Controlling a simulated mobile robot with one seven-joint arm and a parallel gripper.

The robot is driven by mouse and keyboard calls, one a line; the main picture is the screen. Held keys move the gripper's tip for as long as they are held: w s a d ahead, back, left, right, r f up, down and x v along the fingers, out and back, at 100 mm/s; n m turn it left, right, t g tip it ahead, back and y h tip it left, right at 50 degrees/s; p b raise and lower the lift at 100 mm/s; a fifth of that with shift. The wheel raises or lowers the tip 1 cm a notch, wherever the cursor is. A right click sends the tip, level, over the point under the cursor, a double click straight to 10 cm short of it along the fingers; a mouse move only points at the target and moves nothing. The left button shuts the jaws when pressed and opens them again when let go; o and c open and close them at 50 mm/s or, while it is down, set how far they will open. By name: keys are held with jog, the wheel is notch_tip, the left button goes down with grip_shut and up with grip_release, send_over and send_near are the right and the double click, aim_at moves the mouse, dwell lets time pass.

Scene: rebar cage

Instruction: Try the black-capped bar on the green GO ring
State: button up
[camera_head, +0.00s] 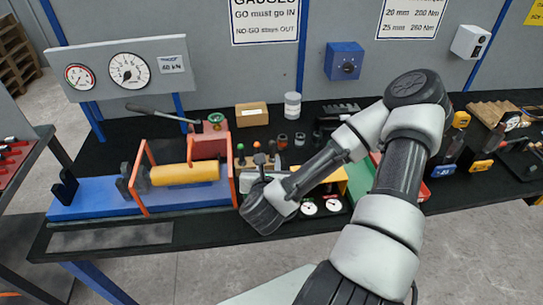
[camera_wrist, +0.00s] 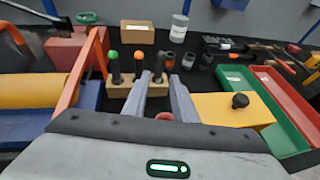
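My gripper (camera_wrist: 160,79) reaches toward a wooden block (camera_wrist: 122,90) with its two grey fingers apart. A green-capped bar (camera_wrist: 113,68) and an orange-capped bar (camera_wrist: 138,64) stand upright in the block, left of the fingers. In the head view, the black-capped bar (camera_head: 260,159) shows its round cap just beyond my gripper. In the wrist view, a dark upright bar seems to stand between the fingertips; contact cannot be told.
A yellow box with a black knob (camera_wrist: 232,108) and green (camera_wrist: 275,122) and red (camera_wrist: 292,95) trays lie to the right. An orange-framed blue fixture with a yellow cylinder (camera_head: 184,173) stands left. Dark cylinders and a cardboard box (camera_head: 251,114) are behind.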

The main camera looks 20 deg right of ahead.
aim_at(271, 149)
jog(key=b+x, duration=0.3)
jog(key=x, duration=0.8)
jog(key=shift+w, duration=0.2)
jog(key=shift+x, duration=2.85)
jog(key=shift+s+d, duration=0.1)
grip_shut()
